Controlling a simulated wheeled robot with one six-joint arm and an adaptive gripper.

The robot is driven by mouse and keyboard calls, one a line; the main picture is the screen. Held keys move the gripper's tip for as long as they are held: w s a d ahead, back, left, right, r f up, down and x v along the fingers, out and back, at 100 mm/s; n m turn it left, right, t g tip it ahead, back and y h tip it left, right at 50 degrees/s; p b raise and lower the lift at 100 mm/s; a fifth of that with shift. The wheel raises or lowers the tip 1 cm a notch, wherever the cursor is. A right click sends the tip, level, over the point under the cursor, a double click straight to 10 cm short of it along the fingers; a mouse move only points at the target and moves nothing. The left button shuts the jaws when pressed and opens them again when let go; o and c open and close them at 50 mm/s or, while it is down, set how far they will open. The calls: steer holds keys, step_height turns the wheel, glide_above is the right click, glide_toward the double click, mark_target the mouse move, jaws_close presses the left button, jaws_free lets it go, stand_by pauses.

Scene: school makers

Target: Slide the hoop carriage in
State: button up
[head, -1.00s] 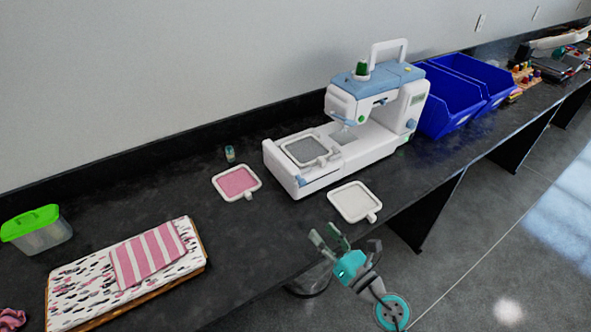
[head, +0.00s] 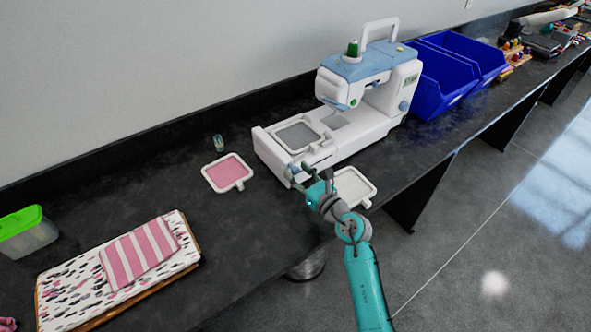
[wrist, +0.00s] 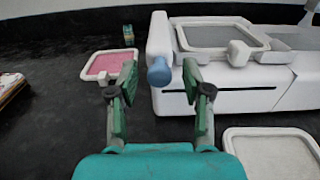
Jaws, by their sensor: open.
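The white and blue sewing machine (head: 358,68) stands on the dark counter. A hoop with grey fabric (head: 299,133) sits on the carriage (head: 262,146) at the machine's left end; they also show in the wrist view, the hoop at the top (wrist: 222,36). A blue knob (wrist: 159,71) sticks out from the carriage's front left. My gripper (head: 305,170) is open and empty, in front of the carriage's left end. In the wrist view its fingers (wrist: 158,88) stand either side of the knob's line, the knob appearing between and beyond them. Whether they touch anything I cannot tell.
A pink hoop (head: 229,172) lies left of the machine and a white hoop (head: 366,188) lies in front, partly behind my arm. A small spool (head: 218,143) stands behind. Blue bins (head: 437,88) are at right. Patterned fabric (head: 75,282) lies at front left.

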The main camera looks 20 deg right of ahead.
mark_target(339, 147)
steer(key=shift+x, duration=0.75)
jaws_close()
steer(key=w+d, duration=0.1)
steer(key=d, duration=0.4)
steer(key=w+d, duration=0.2)
steer(key=d, duration=0.3)
steer(key=w+d, duration=0.2)
steer(key=d, duration=0.3)
steer(key=shift+d, duration=0.35)
jaws_free()
